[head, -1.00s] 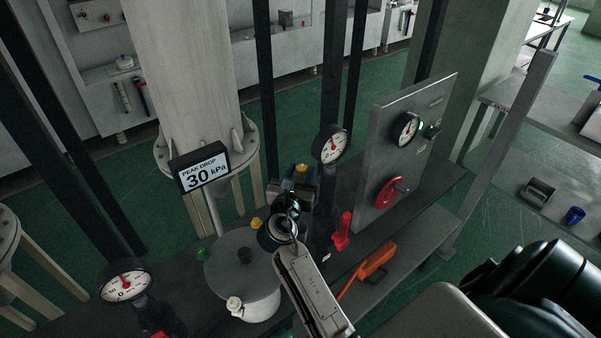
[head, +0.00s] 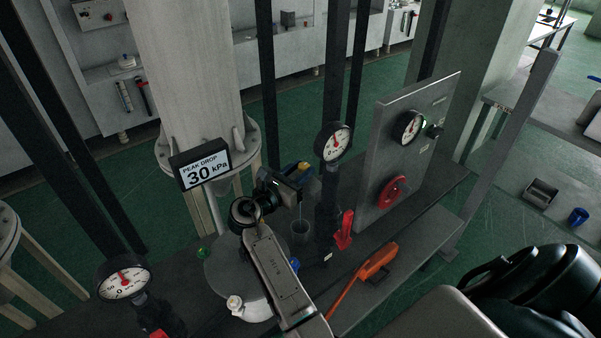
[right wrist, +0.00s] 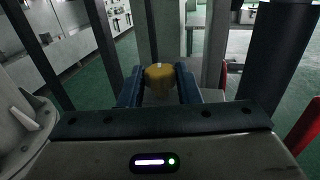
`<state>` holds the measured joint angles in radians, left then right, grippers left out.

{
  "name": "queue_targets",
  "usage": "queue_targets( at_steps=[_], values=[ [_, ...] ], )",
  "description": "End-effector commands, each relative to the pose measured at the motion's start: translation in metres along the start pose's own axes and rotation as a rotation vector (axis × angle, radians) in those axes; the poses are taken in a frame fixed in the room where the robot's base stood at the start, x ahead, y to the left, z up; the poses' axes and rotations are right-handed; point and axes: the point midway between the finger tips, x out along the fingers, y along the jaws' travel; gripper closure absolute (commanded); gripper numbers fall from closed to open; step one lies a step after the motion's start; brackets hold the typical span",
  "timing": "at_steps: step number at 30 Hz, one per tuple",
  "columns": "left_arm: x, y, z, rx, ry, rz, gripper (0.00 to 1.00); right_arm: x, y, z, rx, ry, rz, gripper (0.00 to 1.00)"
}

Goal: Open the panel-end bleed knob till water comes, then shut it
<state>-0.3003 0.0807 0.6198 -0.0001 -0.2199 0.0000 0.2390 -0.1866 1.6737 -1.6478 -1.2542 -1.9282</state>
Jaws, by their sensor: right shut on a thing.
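The yellow bleed knob (right wrist: 160,76) sits between the two blue fingers of my right gripper (right wrist: 158,88) in the right wrist view. The gripper is shut on it. In the head view the right gripper (head: 291,174) is at the knob, which shows only as a small yellow patch (head: 303,167). A thin pale stream (head: 300,211), looking like water, hangs below the gripper over a grey cup (head: 300,233). The knob's turn angle cannot be read. My left gripper is not in view.
A panel (head: 428,110) with a gauge and red handwheel (head: 393,192) stands at right. A red lever (head: 344,230) and an orange-handled tool (head: 376,261) are near the cup. A sign (head: 201,164) reads peak drop 30 kPa. A round lidded pot (head: 228,275) is below my arm.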

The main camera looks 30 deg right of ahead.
Motion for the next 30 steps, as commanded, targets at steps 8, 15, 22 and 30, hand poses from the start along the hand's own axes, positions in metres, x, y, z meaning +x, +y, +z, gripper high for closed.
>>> queue_targets(
  at_steps=[8, 15, 22, 30],
  values=[
    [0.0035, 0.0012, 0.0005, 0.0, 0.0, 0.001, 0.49, 0.0005, 0.0034, -0.0011, -0.002, 0.001, -0.167, 0.93],
    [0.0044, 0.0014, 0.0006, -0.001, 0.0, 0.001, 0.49, 0.0007, 0.0038, -0.0013, -0.002, 0.001, -0.238, 0.93],
    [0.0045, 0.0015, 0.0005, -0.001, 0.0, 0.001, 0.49, 0.0006, 0.0034, -0.002, -0.003, 0.002, -0.255, 0.93],
    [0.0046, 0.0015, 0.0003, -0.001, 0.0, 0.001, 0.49, 0.0006, 0.0033, -0.0023, -0.003, 0.003, -0.254, 0.68]
  ],
)
